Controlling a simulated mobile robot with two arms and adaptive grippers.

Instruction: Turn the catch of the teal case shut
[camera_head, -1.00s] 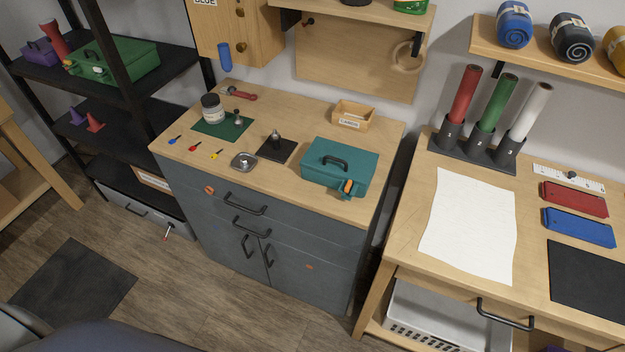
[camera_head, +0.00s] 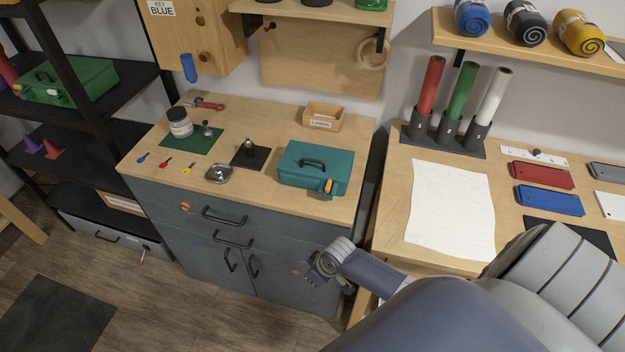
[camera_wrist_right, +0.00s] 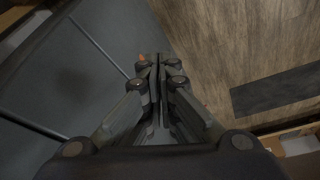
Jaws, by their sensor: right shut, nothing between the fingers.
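The teal case (camera_head: 303,171) stands closed at the right end of the cabinet top, with a black handle on its lid. Its catch (camera_head: 328,187) is an orange piece on a teal block at the front right corner; which way it is turned is too small to tell. My right gripper (camera_head: 322,268) is in front of the cabinet, below and apart from the case. In the right wrist view the gripper (camera_wrist_right: 158,62) is shut and empty, pointing down past the cabinet front toward the floor. My left gripper is not in view.
The cabinet top (camera_head: 250,188) also bears a jar (camera_head: 180,122), small coloured keys, a metal tin (camera_head: 219,173) and an open wooden box (camera_head: 323,116). The workbench (camera_head: 400,180) stands close on the right. Cabinet handles (camera_head: 224,217) stick out at the front.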

